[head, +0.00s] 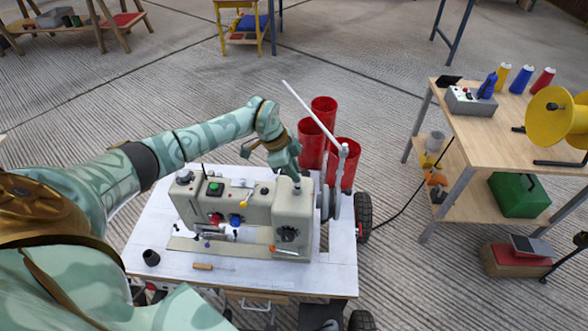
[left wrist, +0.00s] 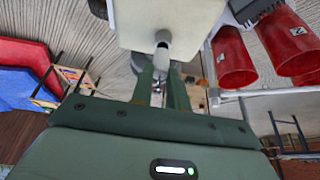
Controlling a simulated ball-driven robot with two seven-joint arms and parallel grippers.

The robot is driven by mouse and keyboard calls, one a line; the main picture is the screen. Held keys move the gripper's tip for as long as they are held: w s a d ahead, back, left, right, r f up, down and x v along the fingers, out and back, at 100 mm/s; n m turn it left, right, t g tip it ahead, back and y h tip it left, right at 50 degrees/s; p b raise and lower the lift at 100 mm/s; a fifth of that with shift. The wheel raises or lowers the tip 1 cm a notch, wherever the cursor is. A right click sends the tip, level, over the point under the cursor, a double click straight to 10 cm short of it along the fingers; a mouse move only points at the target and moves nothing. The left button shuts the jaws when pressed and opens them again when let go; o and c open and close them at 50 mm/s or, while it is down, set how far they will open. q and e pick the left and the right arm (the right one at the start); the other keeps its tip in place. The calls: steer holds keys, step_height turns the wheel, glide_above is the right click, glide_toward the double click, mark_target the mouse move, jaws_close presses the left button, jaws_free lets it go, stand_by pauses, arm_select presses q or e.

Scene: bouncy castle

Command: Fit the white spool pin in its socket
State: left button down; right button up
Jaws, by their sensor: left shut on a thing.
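The cream sewing machine (head: 255,207) stands on a white-topped table. My left gripper (head: 295,174) is at the top right end of the machine. In the left wrist view its two green fingers (left wrist: 161,82) are shut on a small pale piece (left wrist: 161,60), which looks like the white spool pin. Its far end is close to the cream machine body (left wrist: 165,18); I cannot tell whether it touches. In the head view the gripper hides the piece, and I cannot make out the socket. My right gripper is not in view.
A long white rod (head: 310,112) rises on a post just right of my left gripper. Red cylinders (head: 312,144) stand behind the machine. A black cone (head: 151,257) and a wooden-handled tool (head: 203,266) lie on the white tabletop (head: 165,235). A wooden bench (head: 500,130) stands at right.

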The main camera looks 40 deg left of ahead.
arm_select(q)
steer(key=shift+f, duration=0.4)
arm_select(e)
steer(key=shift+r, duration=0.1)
arm_select(q)
steer(key=c, duration=1.3)
jaws_free()
steer(key=p+v, duration=0.5)
steer(key=v, duration=1.1)
steer(key=shift+r, duration=0.1)
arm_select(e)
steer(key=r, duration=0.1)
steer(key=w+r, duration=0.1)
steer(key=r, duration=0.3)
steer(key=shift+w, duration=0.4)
